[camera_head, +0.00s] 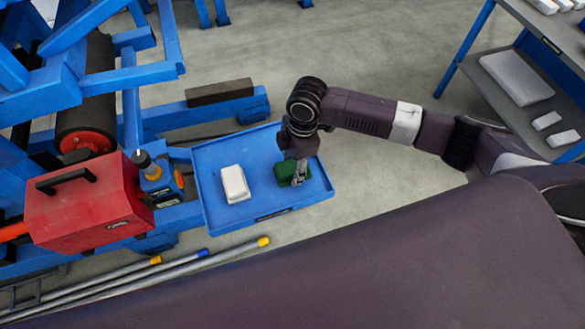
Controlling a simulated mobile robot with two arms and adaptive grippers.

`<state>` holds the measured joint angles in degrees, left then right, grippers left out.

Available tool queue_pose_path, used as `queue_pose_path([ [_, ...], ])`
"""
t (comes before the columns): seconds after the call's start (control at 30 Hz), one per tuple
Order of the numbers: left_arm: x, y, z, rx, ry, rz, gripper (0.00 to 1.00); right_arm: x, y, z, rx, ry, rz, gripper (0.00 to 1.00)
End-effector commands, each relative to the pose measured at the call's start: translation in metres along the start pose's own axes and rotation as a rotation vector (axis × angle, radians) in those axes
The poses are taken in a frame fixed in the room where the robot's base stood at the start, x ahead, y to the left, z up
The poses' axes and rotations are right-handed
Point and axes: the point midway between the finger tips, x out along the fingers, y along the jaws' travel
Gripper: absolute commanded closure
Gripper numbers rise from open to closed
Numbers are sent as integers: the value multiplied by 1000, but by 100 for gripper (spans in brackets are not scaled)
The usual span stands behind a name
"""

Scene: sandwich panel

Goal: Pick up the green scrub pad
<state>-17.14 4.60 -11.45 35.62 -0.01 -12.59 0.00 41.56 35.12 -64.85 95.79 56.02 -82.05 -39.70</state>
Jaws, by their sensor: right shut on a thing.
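The green scrub pad (287,172) is in the right part of the blue tray (225,216). My right gripper (299,176) reaches down over it from above and is shut on it. The gripper hides part of the pad's right side. I cannot tell whether the pad still touches the tray floor. A white block (235,184) lies to the left of the pad in the same tray, apart from it. My left gripper is not in view.
A red toolbox (85,208) with a black handle stands left of the tray, beside a blue machine frame. Poles (150,268) lie in front. A blue shelf rack (520,80) holding white items stands at right.

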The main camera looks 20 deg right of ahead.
Motion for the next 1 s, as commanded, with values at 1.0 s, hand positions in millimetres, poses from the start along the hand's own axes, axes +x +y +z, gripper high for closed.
queue_pose_path([
  [1.0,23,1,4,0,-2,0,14,-162,2,-20,-1,2,5,85],
])
